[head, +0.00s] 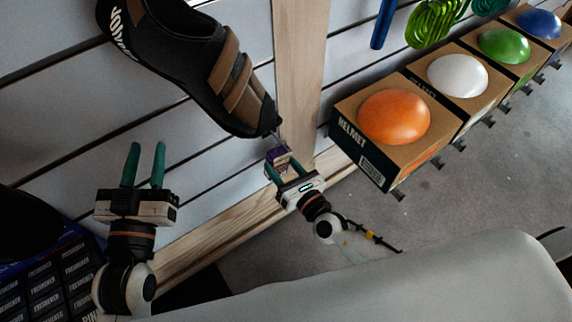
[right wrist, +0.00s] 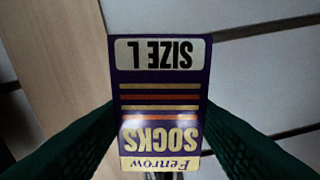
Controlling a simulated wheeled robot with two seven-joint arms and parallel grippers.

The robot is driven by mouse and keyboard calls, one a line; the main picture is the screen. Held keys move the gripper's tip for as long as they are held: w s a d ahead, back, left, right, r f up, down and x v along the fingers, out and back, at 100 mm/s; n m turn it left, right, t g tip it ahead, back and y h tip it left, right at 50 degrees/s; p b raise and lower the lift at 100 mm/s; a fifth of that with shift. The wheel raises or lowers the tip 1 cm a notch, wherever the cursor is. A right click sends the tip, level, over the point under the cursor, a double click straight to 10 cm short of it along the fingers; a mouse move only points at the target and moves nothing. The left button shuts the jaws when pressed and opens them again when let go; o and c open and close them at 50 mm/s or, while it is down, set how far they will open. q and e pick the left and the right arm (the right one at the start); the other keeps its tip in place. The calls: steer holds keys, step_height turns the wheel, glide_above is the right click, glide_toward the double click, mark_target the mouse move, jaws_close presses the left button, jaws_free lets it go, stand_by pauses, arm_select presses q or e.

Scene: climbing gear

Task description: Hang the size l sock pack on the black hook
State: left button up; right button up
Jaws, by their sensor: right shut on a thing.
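The size L sock pack (right wrist: 160,100) is a purple card with a cream "SIZE L" label and striped middle, seen upside down in the right wrist view. It also shows in the head view (head: 278,155), small and purple, in front of the wooden post. My right gripper (head: 282,168) is shut on the pack, with its green fingers at the pack's two sides. My left gripper (head: 144,160) is open and empty, in front of the white slatted wall at left. I cannot clearly make out a black hook near the pack; the big shoe may hide part of that area.
A large black and brown climbing shoe (head: 195,65) hangs just above and left of the pack. Helmet boxes (head: 375,150) stand to the right, with dark pegs (head: 398,194) below them. A wooden post (head: 300,60) rises behind. Dark freshener boxes (head: 45,280) sit at lower left.

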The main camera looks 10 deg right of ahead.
steer(key=shift+s+f, duration=0.1)
steer(key=shift+f, duration=0.1)
steer(key=o, duration=1.1)
